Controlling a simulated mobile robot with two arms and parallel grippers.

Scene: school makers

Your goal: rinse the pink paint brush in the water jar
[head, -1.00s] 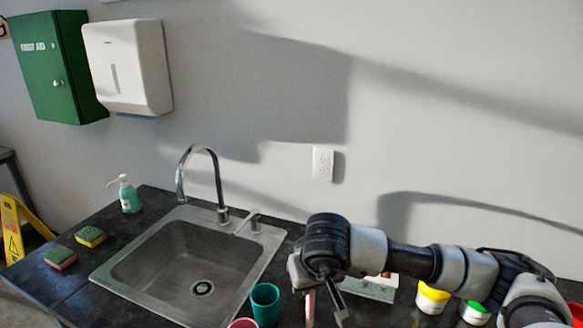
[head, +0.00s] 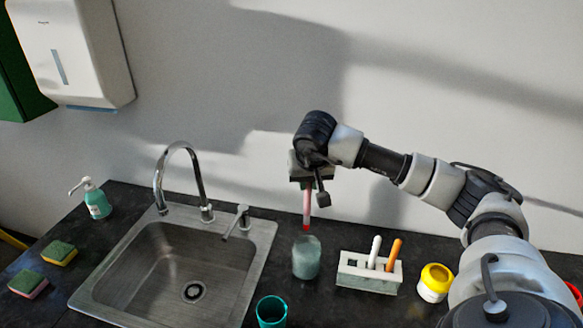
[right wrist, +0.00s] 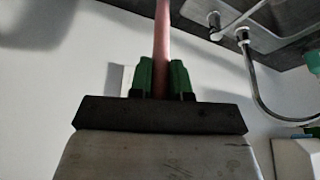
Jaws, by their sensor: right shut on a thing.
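My right gripper (head: 307,186) is shut on the pink paint brush (head: 307,205), which hangs upright with its bristle end down. In the right wrist view the brush handle (right wrist: 162,35) stands between the green fingers of the gripper (right wrist: 162,78). The water jar (head: 306,260), a cloudy grey-green glass jar, stands on the dark counter right of the sink. The brush's red lower end shows just above the jar's mouth, in line with it; whether it is inside the rim I cannot tell. My left gripper is out of view.
A white holder (head: 352,279) with a white and an orange brush stands right of the jar. A teal cup (head: 271,311) is in front, left of the jar. The sink (head: 165,270) with its faucet (head: 181,165) lies left. A yellow paint pot (head: 435,282) stands farther right.

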